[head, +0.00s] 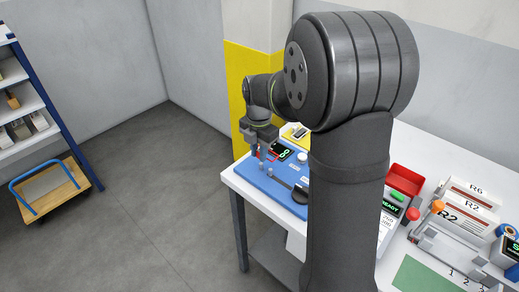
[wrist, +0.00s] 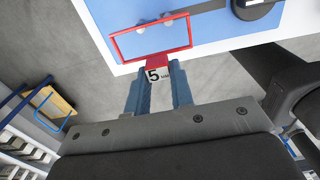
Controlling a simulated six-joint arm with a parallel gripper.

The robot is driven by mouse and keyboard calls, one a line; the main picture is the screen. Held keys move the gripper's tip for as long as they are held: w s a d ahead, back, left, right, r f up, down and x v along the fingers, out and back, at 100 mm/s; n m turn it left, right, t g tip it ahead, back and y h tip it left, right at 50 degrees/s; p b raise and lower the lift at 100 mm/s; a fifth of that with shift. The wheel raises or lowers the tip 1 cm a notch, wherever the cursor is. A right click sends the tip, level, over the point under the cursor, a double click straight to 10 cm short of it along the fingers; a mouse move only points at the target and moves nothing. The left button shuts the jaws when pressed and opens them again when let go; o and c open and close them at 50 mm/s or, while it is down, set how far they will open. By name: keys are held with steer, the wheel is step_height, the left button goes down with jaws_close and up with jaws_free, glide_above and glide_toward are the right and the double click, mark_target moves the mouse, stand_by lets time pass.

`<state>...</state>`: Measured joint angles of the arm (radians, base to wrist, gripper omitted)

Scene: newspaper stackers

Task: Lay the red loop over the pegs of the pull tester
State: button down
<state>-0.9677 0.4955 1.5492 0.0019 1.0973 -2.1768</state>
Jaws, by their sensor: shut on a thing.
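The red loop (wrist: 190,33) is a thin rectangular frame with a white tag marked 5 (wrist: 158,75). My gripper (wrist: 157,82) is shut on the loop at its tag end, and the loop reaches out ahead of the fingers. The pull tester (wrist: 225,30) is a blue plate at the table's edge. Its pale pegs (wrist: 141,26) appear at the loop's far bar in the wrist view; I cannot tell the height between them. In the head view my gripper (head: 252,146) is at the far left end of the pull tester (head: 278,184), by the pegs (head: 262,168).
A dark knob or lever (head: 300,194) sits on the plate, with a lit display (head: 282,151) behind it. To the right are a red bin (head: 404,180), labelled boxes (head: 466,210) and a green mat (head: 425,275). Open floor lies left of the table.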

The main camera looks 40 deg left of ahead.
glide_above(259, 178)
steer(key=shift+f, duration=2.5)
steer(key=shift+f, duration=1.8)
steer(key=c, duration=1.2)
jaws_free()
steer(key=shift+a, duration=0.1)
step_height(259, 178, up, 24)
steer(key=shift+r, duration=0.25)
steer(key=shift+f, duration=0.1)
step_height(259, 178, down, 9)
steer(key=shift+w+f, duration=0.1)
